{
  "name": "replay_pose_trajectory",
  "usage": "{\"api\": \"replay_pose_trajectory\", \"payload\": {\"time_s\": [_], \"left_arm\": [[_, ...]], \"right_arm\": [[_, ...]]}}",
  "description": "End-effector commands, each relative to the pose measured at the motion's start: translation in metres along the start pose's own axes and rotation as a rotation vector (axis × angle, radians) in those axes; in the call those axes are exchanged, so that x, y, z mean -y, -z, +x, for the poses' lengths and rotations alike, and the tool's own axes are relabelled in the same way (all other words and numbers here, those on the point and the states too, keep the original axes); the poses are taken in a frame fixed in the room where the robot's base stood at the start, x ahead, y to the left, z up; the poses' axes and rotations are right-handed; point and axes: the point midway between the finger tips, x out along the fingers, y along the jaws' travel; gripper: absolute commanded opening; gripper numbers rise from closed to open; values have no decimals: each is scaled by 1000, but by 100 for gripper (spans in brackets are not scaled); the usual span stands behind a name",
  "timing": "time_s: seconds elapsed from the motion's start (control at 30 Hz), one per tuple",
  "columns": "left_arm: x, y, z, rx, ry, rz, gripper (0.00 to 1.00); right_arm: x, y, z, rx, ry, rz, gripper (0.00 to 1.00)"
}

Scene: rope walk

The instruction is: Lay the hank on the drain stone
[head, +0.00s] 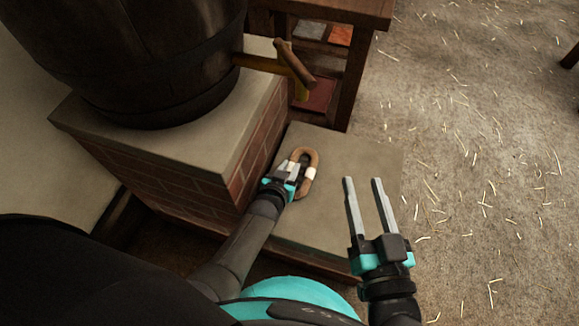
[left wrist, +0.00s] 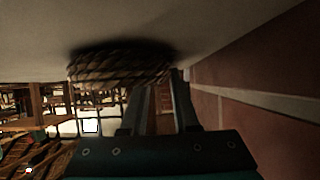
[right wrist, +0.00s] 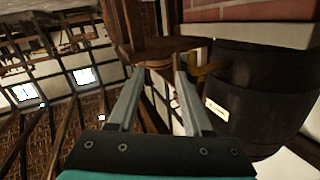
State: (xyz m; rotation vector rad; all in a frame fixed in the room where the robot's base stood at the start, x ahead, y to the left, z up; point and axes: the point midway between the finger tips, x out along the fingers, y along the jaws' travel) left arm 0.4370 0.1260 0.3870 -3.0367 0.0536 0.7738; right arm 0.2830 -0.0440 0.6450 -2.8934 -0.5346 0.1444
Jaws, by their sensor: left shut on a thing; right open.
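The hank (head: 311,183), a tan rope loop with pale bindings, is at the left part of the drain stone (head: 360,160), a flat grey slab below the barrel. My left gripper (head: 294,167) is shut on the hank's left side. In the left wrist view, which looks upside down, the hank (left wrist: 110,70) lies against or very close to the stone's surface (left wrist: 215,30), with a dark shadow beside it; I cannot tell whether it fully rests there. My right gripper (head: 363,183) is open and empty above the slab's right side.
A dark barrel (head: 140,55) with a wooden tap (head: 290,65) stands on a brick plinth (head: 235,155) left of the slab. A wooden stand (head: 350,60) is behind the slab. Straw-strewn floor (head: 480,150) lies open to the right.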

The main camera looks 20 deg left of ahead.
Motion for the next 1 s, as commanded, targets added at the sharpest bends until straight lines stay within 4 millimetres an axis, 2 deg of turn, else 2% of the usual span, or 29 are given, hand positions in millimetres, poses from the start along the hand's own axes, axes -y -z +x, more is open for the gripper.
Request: {"api": "replay_pose_trajectory", "payload": {"time_s": [0.03,0.3,0.67,1.0], "left_arm": [[0,-1,1,1,0,0,30],[0,-1,0,0,0,0,59],[0,1,-1,0,0,0,59],[0,2,-17,1,0,0,59]], "right_arm": [[0,0,0,0,0,0,50],[0,0,0,1,0,0,50],[0,1,0,2,-1,-1,50],[-13,-6,6,169,-31,-40,50]]}}
